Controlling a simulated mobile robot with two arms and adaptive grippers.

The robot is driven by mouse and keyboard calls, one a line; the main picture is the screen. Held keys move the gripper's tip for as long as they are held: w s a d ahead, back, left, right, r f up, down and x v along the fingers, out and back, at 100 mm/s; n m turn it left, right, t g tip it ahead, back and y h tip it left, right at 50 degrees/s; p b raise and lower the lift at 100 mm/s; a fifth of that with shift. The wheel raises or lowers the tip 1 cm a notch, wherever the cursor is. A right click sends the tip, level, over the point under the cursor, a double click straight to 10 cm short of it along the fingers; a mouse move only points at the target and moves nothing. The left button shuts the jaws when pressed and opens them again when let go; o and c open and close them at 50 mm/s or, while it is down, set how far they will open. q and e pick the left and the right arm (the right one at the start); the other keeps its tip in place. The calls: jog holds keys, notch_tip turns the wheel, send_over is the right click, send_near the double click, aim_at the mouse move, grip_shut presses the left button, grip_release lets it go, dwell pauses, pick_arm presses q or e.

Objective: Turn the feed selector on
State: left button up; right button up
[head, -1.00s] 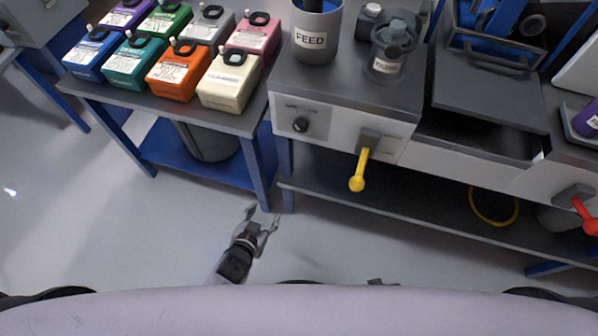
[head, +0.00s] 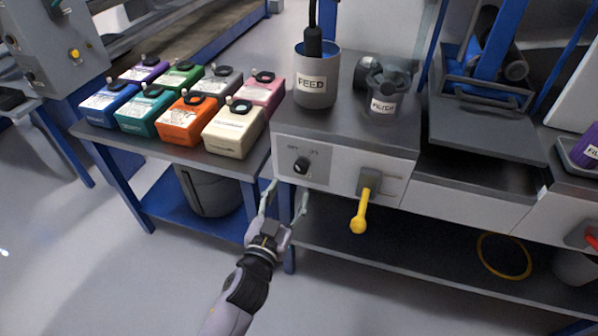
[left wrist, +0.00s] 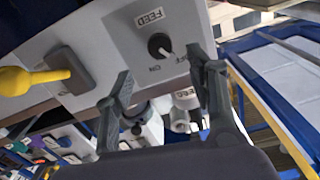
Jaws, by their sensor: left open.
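The feed selector (head: 301,165) is a black round knob on the pale front panel below the FEED cup (head: 316,82). In the left wrist view the knob (left wrist: 159,45) shows beyond my fingertips, with a FEED label above it in that panel and OFF and ON marks beside it. My left gripper (head: 284,193) is open and empty, just below and in front of the knob, apart from it. Its two fingers show in the left wrist view (left wrist: 160,80), with the knob lying near the gap between them. My right gripper is not in view.
A yellow lever (head: 361,212) hangs right of the knob on the same cabinet. Several colored containers (head: 183,117) stand on the table at left. A FILTER jar (head: 383,98) stands on the cabinet top. A grey bin (head: 207,190) sits under the left table.

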aim_at(300, 171)
pick_arm(q)
jog(key=x, duration=0.7)
jog(key=shift+w+d+f+b, duration=0.1)
jog(key=shift+w+b, duration=0.25)
jog(key=shift+w+d, duration=0.15)
jog(key=shift+w, duration=0.3)
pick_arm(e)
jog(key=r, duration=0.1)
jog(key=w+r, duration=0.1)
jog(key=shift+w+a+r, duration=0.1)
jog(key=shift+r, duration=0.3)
pick_arm(q)
jog(key=shift+c, duration=0.5)
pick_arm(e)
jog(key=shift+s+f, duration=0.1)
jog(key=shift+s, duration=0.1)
pick_arm(q)
jog(key=shift+c, duration=0.7)
jog(key=c, duration=0.9)
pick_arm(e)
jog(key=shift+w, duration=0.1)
